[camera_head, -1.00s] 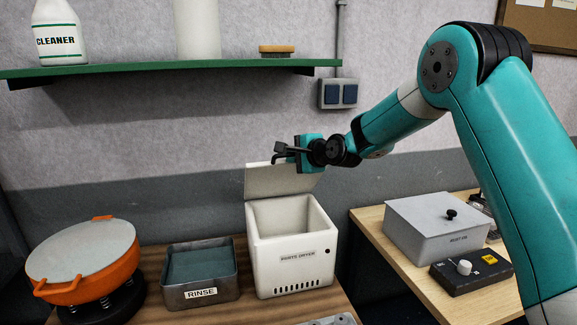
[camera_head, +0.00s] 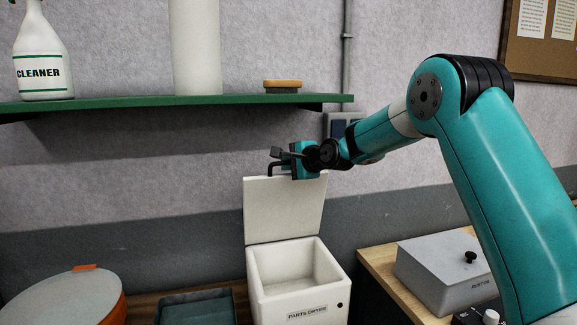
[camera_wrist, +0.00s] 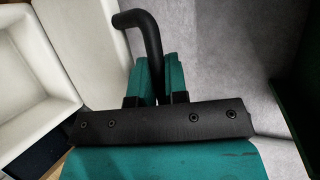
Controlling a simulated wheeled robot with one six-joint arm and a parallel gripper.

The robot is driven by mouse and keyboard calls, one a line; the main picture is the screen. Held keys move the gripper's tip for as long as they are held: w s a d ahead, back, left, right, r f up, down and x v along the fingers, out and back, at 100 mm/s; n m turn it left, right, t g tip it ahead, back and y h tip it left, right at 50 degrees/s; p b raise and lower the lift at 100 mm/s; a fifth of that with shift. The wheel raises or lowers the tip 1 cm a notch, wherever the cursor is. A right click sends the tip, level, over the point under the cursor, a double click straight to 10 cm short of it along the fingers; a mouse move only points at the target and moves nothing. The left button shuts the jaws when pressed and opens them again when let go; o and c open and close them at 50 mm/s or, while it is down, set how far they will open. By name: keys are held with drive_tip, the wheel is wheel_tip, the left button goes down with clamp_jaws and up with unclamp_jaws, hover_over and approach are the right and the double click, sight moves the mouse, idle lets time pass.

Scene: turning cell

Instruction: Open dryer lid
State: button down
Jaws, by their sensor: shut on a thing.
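The white parts dryer (camera_head: 297,280) stands on the wooden bench in the head view, its open top showing an empty-looking inside. Its white lid (camera_head: 284,212) stands raised, near upright, at the back edge. My gripper (camera_head: 284,163) is at the lid's upper edge, shut on the black bent handle (camera_head: 277,168). In the wrist view, the green fingers (camera_wrist: 158,80) close around the black handle (camera_wrist: 143,32), with the lid (camera_wrist: 90,50) and the dryer's open box (camera_wrist: 30,75) to the left.
A green shelf (camera_head: 180,106) with a cleaner bottle (camera_head: 40,55), a white cylinder (camera_head: 195,48) and a brush (camera_head: 282,86) runs above the gripper. A rinse tray (camera_head: 195,309) and an orange-rimmed round vessel (camera_head: 75,298) are at left. A grey box (camera_head: 445,270) is at right.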

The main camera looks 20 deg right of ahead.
drive_tip(key=c, duration=1.4)
unclamp_jaws()
drive_tip(key=b+v, duration=0.7)
drive_tip(key=v, duration=1)
drive_tip(key=shift+s+d, duration=0.15)
drive_tip(key=shift+s, duration=0.05)
drive_tip(key=s+a+f+n+g+y, duration=0.1)
drive_tip(key=s+a+f+n+g, duration=0.4)
drive_tip(key=s+a, duration=0.3)
drive_tip(key=s+a+f+n+g+y, duration=0.1)
drive_tip(key=s+a+f+n+g, duration=0.1)
drive_tip(key=s+a+f+n, duration=0.5)
drive_tip(key=s+a+f+n+g, duration=0.1)
drive_tip(key=s+f+n+g, duration=0.1)
drive_tip(key=s, duration=0.4)
drive_tip(key=s+a+f+n+g+h, duration=0.1)
drive_tip(key=s+f+n+g, duration=0.1)
drive_tip(key=s+n, duration=0.3)
drive_tip(key=s+a+f+n+g+h+b, duration=0.1)
drive_tip(key=s+f+n+g, duration=0.1)
drive_tip(key=s, duration=0.5)
drive_tip(key=shift+s+a+f+n+g, duration=0.15)
drive_tip(key=shift+s+f+n+g, duration=0.3)
drive_tip(key=shift+n, duration=0.55)
